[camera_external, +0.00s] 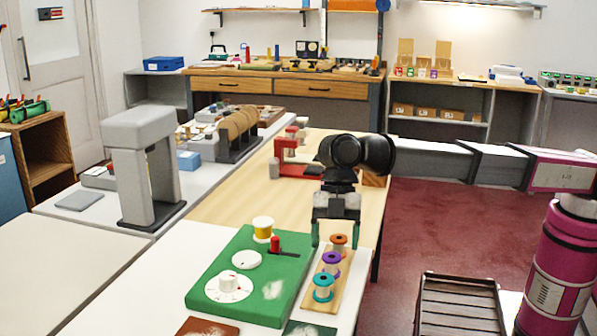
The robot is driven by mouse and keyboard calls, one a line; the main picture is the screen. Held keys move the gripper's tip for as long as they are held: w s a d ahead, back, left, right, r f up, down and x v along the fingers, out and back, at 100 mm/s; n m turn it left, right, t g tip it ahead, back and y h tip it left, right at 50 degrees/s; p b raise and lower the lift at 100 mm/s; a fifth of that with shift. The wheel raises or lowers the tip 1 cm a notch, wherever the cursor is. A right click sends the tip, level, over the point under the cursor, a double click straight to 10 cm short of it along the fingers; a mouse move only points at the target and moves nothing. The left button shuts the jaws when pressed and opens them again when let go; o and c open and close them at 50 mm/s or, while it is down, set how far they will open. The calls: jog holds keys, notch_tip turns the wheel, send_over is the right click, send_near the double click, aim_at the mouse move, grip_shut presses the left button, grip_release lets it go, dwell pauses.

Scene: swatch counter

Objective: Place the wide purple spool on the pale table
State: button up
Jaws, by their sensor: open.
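The purple spool (331,259) stands on a narrow wooden board (308,306), between an orange-topped spool (338,242) behind it and a teal-topped spool (323,281) in front. My gripper (337,234) points down and is open, its fingers near the back end of the board, around or above the orange and purple spools. I cannot tell its exact height or whether it touches a spool. It appears to hold nothing. A pale wood-topped table (226,203) lies behind the green board, and a white table surface (100,262) lies to the left.
A green board (212,282) holds white discs, a red-knobbed part (275,244) and a yellow spool (262,226) near its back edge. A red stand (293,168) and a grey arch-shaped machine (134,165) stand farther back. The wood top is clear in its middle.

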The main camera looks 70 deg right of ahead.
aim_at(332, 257)
jog(key=x, duration=0.4)
jog(key=shift+w+a+f, duration=0.15)
jog(key=shift+w, duration=0.05)
jog(key=c, duration=1.1)
notch_tip(332, 257, up, 4)
jog(key=shift+r, duration=0.15)
jog(key=s+a+r, duration=0.1)
jog(key=s+r, duration=0.1)
jog(key=s, duration=0.1)
jog(key=s+a+r, duration=0.1)
jog(key=s+r, duration=0.1)
jog(key=s, duration=0.2)
jog(key=s+a+r, duration=0.1)
jog(key=s+r, duration=0.1)
jog(key=s, duration=0.2)
jog(key=shift+a+r, duration=0.1)
jog(key=shift+r, duration=0.3)
